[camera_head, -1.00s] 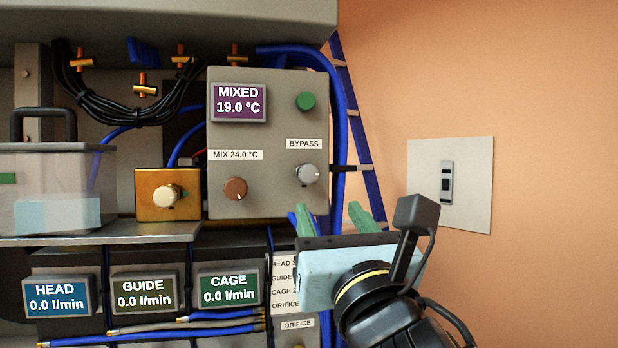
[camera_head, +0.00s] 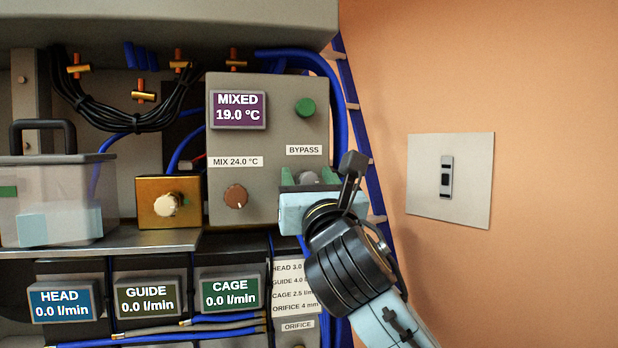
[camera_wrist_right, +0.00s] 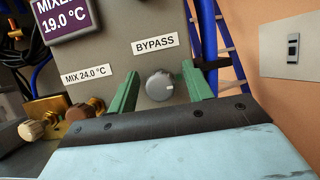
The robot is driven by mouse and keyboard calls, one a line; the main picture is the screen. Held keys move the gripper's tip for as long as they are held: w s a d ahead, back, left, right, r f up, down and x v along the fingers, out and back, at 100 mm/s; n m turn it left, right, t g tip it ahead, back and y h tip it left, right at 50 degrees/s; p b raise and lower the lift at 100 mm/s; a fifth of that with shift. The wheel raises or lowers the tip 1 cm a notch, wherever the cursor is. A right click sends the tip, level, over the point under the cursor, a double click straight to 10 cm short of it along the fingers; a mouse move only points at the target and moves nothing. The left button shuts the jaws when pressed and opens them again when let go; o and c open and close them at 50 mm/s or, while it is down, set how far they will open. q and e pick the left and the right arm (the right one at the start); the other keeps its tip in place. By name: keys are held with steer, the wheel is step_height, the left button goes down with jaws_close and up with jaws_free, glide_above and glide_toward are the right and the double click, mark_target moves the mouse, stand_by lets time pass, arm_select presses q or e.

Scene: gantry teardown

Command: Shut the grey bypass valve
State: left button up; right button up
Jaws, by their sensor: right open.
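The grey bypass valve is a round grey knob (camera_head: 307,178) under the BYPASS label (camera_head: 304,150) on the grey panel (camera_head: 265,145). In the head view its lower part is hidden behind my right gripper (camera_head: 308,176). The fingers are open, one on each side of the knob, with gaps visible. I cannot tell whether the fingertips reach as far as the knob. My left gripper is not in view.
A brown mix knob (camera_head: 235,196) sits left on the same panel, and a green button (camera_head: 305,107) above. A brass box with a cream knob (camera_head: 165,204) stands further left. Blue hoses (camera_head: 340,110) and a blue ladder (camera_head: 362,135) are right of the panel.

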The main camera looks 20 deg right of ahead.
steer(key=shift+c, duration=0.2)
steer(key=c, duration=0.9)
steer(key=shift+m, duration=0.4)
steer(key=m+h+p, duration=0.1)
steer(key=m+h, duration=0.1)
steer(key=m, duration=0.1)
steer(key=m+g+h+p, duration=0.1)
steer(key=m, duration=0.2)
steer(key=shift+m+h, duration=0.4)
steer(key=m+g+h+p, duration=0.1)
steer(key=m, duration=0.2)
steer(key=m+g+h+p, duration=0.1)
steer(key=m, duration=0.2)
steer(key=shift+d+p, duration=0.1)
steer(key=shift+p, duration=0.2)
steer(key=m+g+p, duration=0.1)
steer(key=m, duration=0.1)
steer(key=m+g+p, duration=0.1)
steer(key=m, duration=0.2)
steer(key=shift+h+p, duration=0.35)
steer(key=shift+h, duration=0.05)
steer(key=shift+f+m+g+p, duration=0.15)
steer(key=shift+m+g+p, duration=0.8)
steer(key=shift+m, duration=0.95)
steer(key=shift+t, duration=0.25)
